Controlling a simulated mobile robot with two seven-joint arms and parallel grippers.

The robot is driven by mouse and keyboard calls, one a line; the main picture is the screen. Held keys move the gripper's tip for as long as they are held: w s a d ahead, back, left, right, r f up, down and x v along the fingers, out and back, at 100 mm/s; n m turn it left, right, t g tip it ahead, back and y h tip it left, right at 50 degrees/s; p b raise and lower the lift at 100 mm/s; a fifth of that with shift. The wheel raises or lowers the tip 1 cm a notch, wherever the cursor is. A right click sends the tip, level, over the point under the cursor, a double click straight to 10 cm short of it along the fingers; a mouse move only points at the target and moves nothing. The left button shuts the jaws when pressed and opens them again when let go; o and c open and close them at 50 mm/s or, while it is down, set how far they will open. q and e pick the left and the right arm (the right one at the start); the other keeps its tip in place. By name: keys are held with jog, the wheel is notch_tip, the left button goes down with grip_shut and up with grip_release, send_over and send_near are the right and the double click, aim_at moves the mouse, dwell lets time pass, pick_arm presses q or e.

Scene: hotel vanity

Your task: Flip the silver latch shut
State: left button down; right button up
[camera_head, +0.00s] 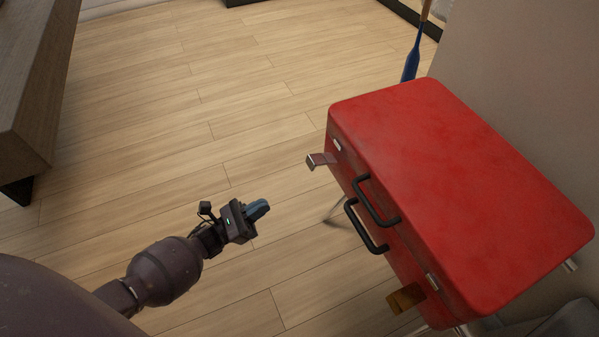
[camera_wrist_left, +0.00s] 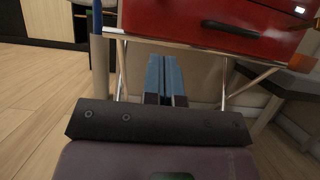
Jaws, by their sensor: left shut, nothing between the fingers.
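The red suitcase (camera_head: 450,180) lies flat on a metal-legged stand, with two black handles (camera_head: 367,225) on its front side. The silver latch (camera_head: 322,160) sticks out from the front side near the far end, flipped open. A brass latch (camera_head: 406,298) also sticks out, near the close end. My left gripper (camera_head: 262,207) is shut and empty, in front of the suitcase and clear of it, to the lower left of the silver latch. The left wrist view shows its blue fingers (camera_wrist_left: 166,75) together, below the suitcase (camera_wrist_left: 205,25). My right gripper is not in view.
A wooden piece of furniture (camera_head: 35,90) stands at the left. A blue object with a wooden shaft (camera_head: 411,62) stands behind the suitcase's far end. A wall is on the suitcase's right. The wooden floor in front of the suitcase is clear.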

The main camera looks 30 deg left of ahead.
pick_arm(q)
jog(key=shift+r, duration=0.1)
send_near(321, 159)
notch_tip(321, 159, down, 3)
jog(key=w, duration=0.2)
jog(key=shift+w+d+r, duration=0.25)
jog(key=shift+d+r, duration=0.1)
jog(key=shift+r, duration=0.3)
jog(key=shift+w+d+r, duration=0.3)
jog(key=shift+d+r, duration=0.05)
jog(key=shift+r, duration=0.35)
jog(key=shift+w+d+r, duration=0.25)
jog(key=shift+d+r, duration=0.1)
jog(key=shift+r, duration=0.3)
jog(key=shift+r, duration=0.1)
